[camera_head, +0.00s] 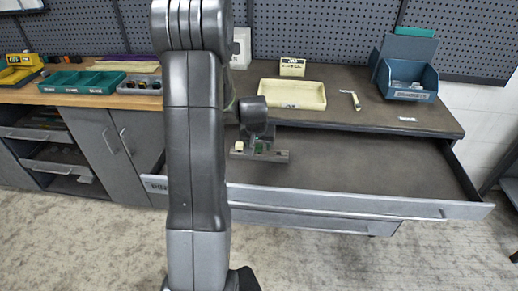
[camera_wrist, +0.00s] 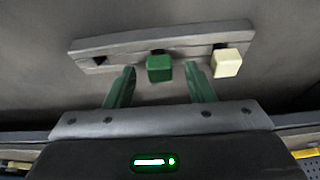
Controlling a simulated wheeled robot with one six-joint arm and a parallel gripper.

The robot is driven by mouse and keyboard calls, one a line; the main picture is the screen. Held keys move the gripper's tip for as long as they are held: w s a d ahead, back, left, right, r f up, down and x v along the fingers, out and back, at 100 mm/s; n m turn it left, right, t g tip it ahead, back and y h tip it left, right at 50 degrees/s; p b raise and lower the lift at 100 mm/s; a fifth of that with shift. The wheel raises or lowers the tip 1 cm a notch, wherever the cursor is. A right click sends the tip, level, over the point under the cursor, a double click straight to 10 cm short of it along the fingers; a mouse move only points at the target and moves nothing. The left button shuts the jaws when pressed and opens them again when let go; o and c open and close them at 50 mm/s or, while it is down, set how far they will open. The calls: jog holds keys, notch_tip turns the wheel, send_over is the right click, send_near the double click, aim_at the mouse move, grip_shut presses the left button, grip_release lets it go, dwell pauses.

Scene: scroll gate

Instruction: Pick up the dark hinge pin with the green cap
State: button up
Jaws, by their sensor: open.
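The green cap (camera_wrist: 159,68) is a small block at the middle of a grey bar (camera_wrist: 120,47). A bit of dark shaft shows at its edge; the rest of the pin is hidden. A cream cap (camera_wrist: 227,63) stands at the bar's right, and a dark hole shows at its left. My gripper (camera_wrist: 159,66) is open, its two green fingers on either side of the green cap in the wrist view, with gaps visible. Whether the fingertips are level with the cap I cannot tell. In the head view the bar (camera_head: 270,155) lies in the open drawer, below my gripper.
The open drawer (camera_head: 350,205) is otherwise largely bare. On the worktop behind stand a cream tray (camera_head: 292,94), a small cream box (camera_head: 292,67), a pale handle-shaped piece (camera_head: 350,99) and a blue bin (camera_head: 405,77).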

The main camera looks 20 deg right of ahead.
grip_shut()
